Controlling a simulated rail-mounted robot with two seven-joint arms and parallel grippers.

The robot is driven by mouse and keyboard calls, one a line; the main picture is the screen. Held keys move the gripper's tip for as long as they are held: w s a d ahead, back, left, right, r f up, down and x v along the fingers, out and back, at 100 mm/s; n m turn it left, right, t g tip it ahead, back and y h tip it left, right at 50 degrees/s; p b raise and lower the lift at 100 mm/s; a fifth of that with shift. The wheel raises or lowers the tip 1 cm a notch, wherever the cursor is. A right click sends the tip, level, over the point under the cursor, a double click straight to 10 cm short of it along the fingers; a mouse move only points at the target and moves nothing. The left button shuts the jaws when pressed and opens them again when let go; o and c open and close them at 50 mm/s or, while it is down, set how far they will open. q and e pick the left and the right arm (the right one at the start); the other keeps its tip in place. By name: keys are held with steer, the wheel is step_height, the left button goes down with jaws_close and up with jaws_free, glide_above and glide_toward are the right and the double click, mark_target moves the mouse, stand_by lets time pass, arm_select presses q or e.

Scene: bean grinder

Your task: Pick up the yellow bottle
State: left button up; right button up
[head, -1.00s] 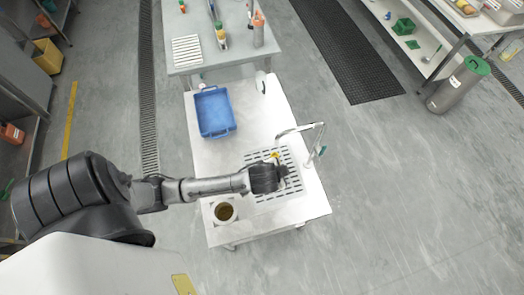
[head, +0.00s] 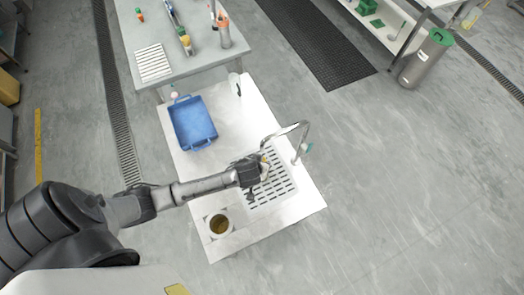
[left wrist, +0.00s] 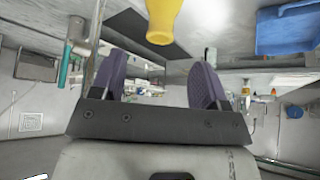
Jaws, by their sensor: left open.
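The yellow bottle (left wrist: 163,20) shows at the top of the left wrist view, its upper part cut off by the frame. In the head view it is mostly hidden at my left gripper (head: 256,172), which is over the slotted drain area (head: 275,190) of the white sink table. In the left wrist view my left gripper (left wrist: 158,75) has its two purple-grey fingers spread apart with nothing between them. My right gripper is not in view.
A curved faucet (head: 290,130) rises close to my left gripper. A blue bin (head: 193,122) and a round container with brown contents (head: 219,224) stand on the white table (head: 235,115). A grey table (head: 185,68) with several items adjoins behind.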

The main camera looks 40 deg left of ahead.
arm_select(q)
steer(key=shift+x, duration=4.15)
steer(key=shift+c, duration=0.2)
jaws_close()
